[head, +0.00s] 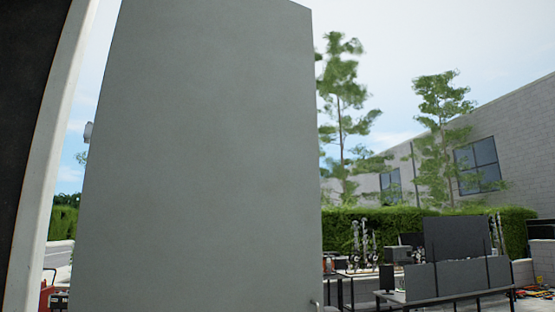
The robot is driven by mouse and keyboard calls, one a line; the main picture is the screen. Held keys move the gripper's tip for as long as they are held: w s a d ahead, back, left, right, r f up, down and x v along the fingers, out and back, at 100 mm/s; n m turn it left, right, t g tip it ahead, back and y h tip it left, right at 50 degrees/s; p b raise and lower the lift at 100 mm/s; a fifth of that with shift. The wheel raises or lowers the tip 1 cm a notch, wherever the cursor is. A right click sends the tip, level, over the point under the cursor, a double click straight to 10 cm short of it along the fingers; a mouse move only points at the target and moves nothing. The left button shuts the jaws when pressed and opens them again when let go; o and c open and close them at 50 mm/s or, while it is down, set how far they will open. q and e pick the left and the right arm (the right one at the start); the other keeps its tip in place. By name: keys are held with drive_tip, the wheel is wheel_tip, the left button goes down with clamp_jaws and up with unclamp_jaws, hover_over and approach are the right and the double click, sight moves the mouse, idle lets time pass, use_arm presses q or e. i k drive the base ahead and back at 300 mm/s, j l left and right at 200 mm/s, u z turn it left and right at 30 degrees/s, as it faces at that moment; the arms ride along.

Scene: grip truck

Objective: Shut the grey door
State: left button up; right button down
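The grey door (212,150) is a large flat panel that fills the left and middle of the head view. It stands open, with sky and street showing in a gap between it and a white frame edge (62,130) on the left. A small light fitting (88,132) shows at the door's left edge. A small metal piece (316,304) shows at its lower right corner. The door's bottom edge is out of view. Neither of my grippers shows in this view.
A dark panel (25,110) lies left of the white edge. To the right, beyond the door, are a bench with dark grey panels (458,275), metal stands (362,240), a hedge (400,222), trees and a pale block building (520,140) with windows.

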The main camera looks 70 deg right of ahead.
sight(200, 191)
drive_tip(key=z, duration=1.75)
drive_tip(key=i+l+u, duration=0.25)
drive_tip(key=l+u, duration=0.3)
drive_tip(key=i+l+u, duration=0.1)
drive_tip(key=l+u, duration=0.15)
